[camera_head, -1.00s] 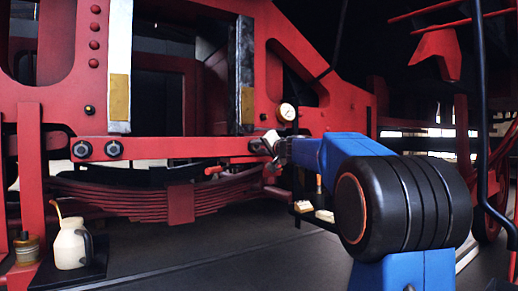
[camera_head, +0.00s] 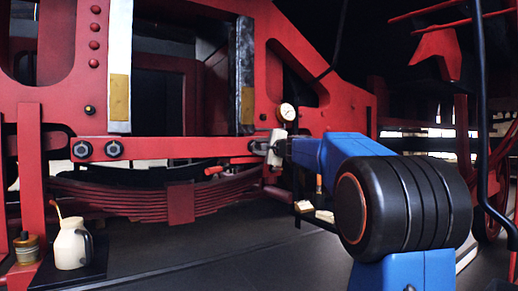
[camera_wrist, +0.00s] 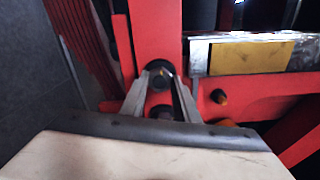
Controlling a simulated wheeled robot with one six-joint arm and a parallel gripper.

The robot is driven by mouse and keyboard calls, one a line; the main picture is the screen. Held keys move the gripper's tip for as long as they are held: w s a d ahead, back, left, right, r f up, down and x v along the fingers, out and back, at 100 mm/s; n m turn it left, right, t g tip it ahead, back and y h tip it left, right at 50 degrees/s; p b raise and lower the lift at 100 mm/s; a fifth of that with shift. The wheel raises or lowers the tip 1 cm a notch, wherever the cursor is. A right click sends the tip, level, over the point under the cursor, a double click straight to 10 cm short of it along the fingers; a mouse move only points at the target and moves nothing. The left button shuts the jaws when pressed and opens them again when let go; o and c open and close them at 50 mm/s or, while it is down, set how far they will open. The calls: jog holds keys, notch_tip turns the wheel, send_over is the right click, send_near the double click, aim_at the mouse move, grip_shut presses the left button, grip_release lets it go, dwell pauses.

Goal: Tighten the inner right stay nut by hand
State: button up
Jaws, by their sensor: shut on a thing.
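The red stay bar (camera_head: 190,148) runs across the frame, and its right end is partly hidden by my gripper (camera_head: 260,147). In the wrist view my gripper (camera_wrist: 161,80) has its two grey fingers on either side of the dark inner right stay nut (camera_wrist: 158,77), shut on it. A second dark nut (camera_wrist: 165,112) shows between the fingers, closer to the palm. The light gripper body (camera_head: 277,142) stands nearly upright in the head view. Two dark nuts, the outer left one (camera_head: 82,149) and the inner left one (camera_head: 114,148), sit on the bar's left end.
A round gauge (camera_head: 287,112) is just above my gripper. A leaf spring (camera_head: 130,200) lies below the bar. A cream jug (camera_head: 72,245) and a small tin (camera_head: 27,248) stand at lower left. The dark floor (camera_head: 215,255) in the middle is clear.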

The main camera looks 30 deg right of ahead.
jog(key=m, duration=0.4)
jog(key=shift+f+m, duration=0.1)
jog(key=shift+m, duration=1.9)
jog(key=o, duration=1)
jog(key=shift+o, duration=0.2)
jog(key=shift+s, duration=0.5)
jog(key=s, duration=1.6)
jog(key=shift+s+d, duration=0.2)
jog(key=shift+d, duration=0.15)
